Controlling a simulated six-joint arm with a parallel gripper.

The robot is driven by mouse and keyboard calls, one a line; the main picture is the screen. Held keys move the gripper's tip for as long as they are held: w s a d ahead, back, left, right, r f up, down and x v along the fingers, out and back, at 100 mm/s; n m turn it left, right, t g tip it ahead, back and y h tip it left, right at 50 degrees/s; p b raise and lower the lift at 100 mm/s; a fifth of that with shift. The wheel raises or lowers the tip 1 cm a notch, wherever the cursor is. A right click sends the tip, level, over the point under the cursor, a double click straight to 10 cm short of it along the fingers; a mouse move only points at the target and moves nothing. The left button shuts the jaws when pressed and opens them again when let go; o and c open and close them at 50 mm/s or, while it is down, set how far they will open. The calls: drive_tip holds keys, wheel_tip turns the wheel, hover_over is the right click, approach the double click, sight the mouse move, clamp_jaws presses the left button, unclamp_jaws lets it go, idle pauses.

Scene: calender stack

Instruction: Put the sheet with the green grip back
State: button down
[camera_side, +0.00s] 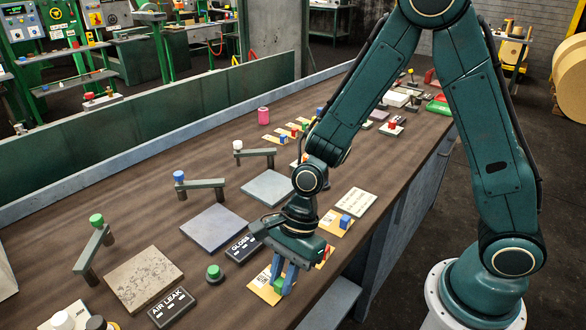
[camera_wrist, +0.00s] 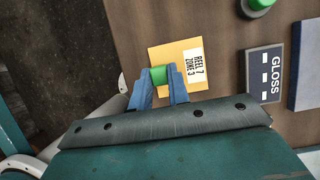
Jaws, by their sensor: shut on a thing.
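The yellow sheet (camera_side: 262,289) with the green grip (camera_side: 278,285) is at the near right edge of the bench in the side view. A white label on the sheet (camera_wrist: 185,57) reads "REEL 7 ZONE 3" in the wrist view. My gripper (camera_side: 284,284) is shut on the green grip (camera_wrist: 159,75), with its blue fingers (camera_wrist: 163,88) on either side of it. I cannot tell whether the sheet touches the bench or is slightly above it. The gripper hides part of the sheet in the side view.
A dark "GLOSS" plate (camera_side: 243,247) and an "AIR LEAK" plate (camera_side: 172,306) lie beside grey square slabs (camera_side: 213,227). A yellow sheet with a blue grip (camera_side: 345,221) lies farther along the edge.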

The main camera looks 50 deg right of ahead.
drive_tip(key=shift+f, duration=0.1)
drive_tip(key=c, duration=1.3)
unclamp_jaws()
drive_tip(key=shift+c, duration=0.2)
drive_tip(key=v, duration=1.2)
